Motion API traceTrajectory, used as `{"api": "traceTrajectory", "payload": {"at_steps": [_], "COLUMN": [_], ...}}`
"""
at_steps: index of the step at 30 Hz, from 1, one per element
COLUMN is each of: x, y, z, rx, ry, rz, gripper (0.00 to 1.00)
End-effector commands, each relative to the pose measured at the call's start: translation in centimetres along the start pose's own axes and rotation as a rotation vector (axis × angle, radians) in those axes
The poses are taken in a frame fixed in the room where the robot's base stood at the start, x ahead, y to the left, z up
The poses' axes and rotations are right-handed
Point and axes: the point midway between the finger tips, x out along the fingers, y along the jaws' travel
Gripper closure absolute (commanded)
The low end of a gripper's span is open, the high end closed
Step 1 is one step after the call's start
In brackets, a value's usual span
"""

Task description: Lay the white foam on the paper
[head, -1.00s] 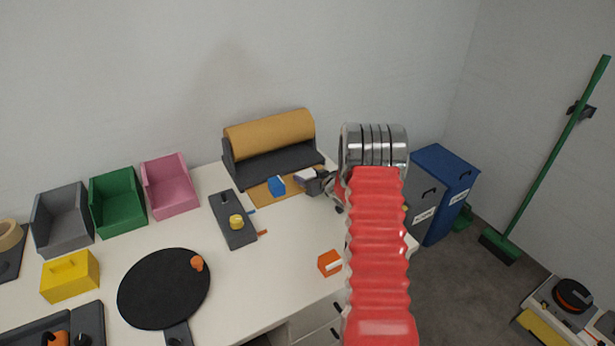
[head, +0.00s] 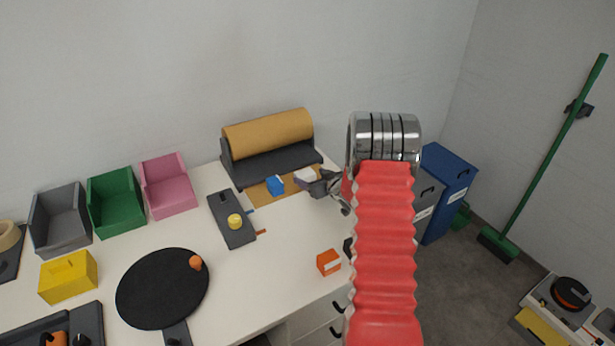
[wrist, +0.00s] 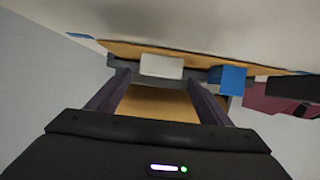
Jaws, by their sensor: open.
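The white foam (head: 305,177) is a small pale block at the right end of the brown paper (head: 262,195) on the table. In the wrist view the foam (wrist: 162,66) appears to rest against the paper (wrist: 120,48), and the table shows at the top of that picture. My gripper (head: 321,184) is open just right of the foam in the head view. In the wrist view my gripper (wrist: 159,80) has its fingers apart on both sides of the foam, with gaps showing. My gripper partly covers the foam's right side in the head view.
A blue block (head: 275,185) stands on the paper left of the foam. The paper roll (head: 268,133) on its dark holder is behind. An orange block (head: 328,262) is near the front edge.

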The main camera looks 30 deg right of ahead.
Motion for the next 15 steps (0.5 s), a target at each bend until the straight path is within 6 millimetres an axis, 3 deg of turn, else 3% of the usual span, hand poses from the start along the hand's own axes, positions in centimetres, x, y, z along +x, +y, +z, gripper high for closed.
{"api": "traceTrajectory", "payload": {"at_steps": [9, 15], "x": [-5.3, -7.4], "y": [0.1, 0.0], "z": [-0.1, 0.0], "rx": [0.001, 0.001], "ry": [0.000, 0.000], "rz": [0.002, 0.001], "gripper": [0.27, 0.27]}}
